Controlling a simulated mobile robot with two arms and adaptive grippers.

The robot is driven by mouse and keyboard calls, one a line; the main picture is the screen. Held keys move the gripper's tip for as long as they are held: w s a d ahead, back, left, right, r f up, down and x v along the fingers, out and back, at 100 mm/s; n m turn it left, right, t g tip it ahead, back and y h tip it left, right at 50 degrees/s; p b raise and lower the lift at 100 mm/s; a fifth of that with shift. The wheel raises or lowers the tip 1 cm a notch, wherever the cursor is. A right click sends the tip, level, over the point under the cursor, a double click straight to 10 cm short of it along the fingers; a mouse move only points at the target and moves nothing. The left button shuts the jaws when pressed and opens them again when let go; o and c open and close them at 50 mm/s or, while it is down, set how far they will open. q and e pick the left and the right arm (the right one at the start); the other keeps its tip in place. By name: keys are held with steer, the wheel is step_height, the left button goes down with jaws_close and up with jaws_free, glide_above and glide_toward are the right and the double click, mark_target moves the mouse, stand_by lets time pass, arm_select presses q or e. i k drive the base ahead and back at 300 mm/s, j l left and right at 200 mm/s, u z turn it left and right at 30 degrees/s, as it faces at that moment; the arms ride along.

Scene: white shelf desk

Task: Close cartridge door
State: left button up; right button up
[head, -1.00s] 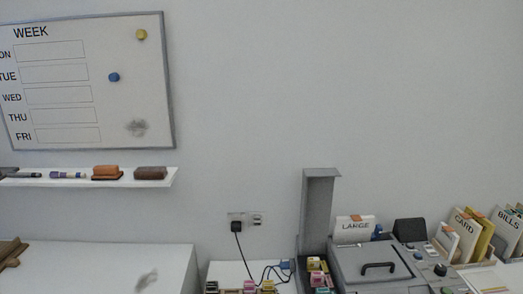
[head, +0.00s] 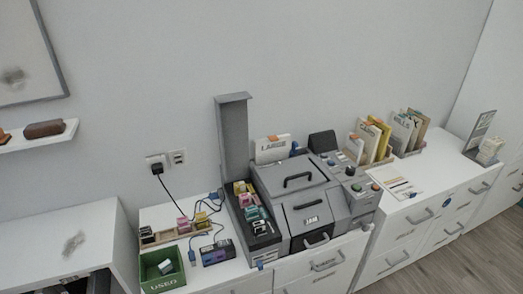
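The cartridge door (head: 234,138) is a tall grey panel in the head view. It stands upright, open, at the back left of the grey printer (head: 311,205). Below it is the open cartridge bay (head: 259,226), with several coloured cartridges (head: 250,208) in a row inside. Neither of my grippers is in view.
A green box marked USED (head: 163,273), a dark boxed cartridge (head: 217,252) and a wooden rack (head: 172,235) with small cartridges lie left of the printer. Cables run to a wall socket (head: 157,164). Card folders (head: 374,140) stand to the right.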

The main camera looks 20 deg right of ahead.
mark_target(231, 109)
steer(key=k+j+z, duration=0.1)
steer(key=z, duration=0.3)
steer(key=k+j+z, duration=0.1)
steer(key=z, duration=0.35)
steer(key=i+j+z, duration=0.15)
steer(key=i+j, duration=0.4)
steer(key=j, duration=0.1)
